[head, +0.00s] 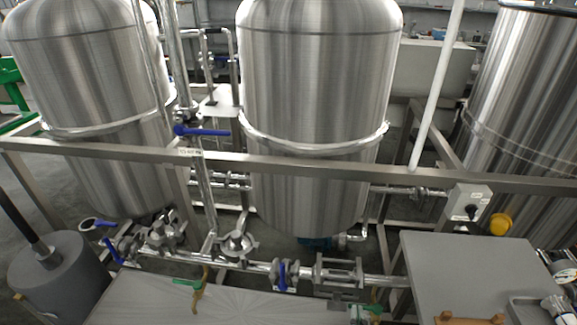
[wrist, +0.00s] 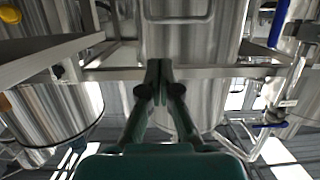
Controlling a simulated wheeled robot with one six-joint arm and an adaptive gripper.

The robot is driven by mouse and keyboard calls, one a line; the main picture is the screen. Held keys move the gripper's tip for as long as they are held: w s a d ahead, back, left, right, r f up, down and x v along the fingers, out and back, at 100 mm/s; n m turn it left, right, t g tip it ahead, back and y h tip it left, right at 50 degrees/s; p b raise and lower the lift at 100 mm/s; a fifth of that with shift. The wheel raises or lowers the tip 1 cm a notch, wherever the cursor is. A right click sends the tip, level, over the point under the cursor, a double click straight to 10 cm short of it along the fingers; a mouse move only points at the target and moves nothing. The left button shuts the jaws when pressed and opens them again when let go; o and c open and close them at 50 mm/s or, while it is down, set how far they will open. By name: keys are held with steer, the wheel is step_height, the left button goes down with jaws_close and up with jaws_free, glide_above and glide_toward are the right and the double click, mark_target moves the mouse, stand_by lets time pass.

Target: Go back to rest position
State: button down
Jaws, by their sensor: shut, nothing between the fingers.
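My gripper (wrist: 159,70) shows in the wrist view, with its two dark green fingers together and nothing between them. It points toward a steel frame rail (wrist: 215,72) and a brushed steel tank (wrist: 190,30). I cannot tell the exact gap to them. The wrist view appears upside down. I cannot make out the gripper in the head view.
Steel tanks (head: 318,85) (head: 95,80) stand behind a horizontal rail (head: 300,168). Low pipes carry blue-handled valves (head: 283,275). A grey switch box (head: 468,203) sits on the rail at right. A grey panel (head: 470,270) lies in front at lower right.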

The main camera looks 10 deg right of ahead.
steer(key=s+a+n+y, duration=0.2)
steer(key=s, duration=1)
steer(key=s+a+n+y, duration=0.1)
steer(key=s+a+y, duration=0.1)
steer(key=s, duration=1.1)
steer(key=s+r, duration=0.5)
steer(key=s, duration=0.1)
steer(key=shift+s+d+r, duration=0.2)
steer(key=shift+d+r, duration=0.05)
steer(key=shift+r, duration=0.05)
steer(key=c, duration=1.9)
jaws_free()
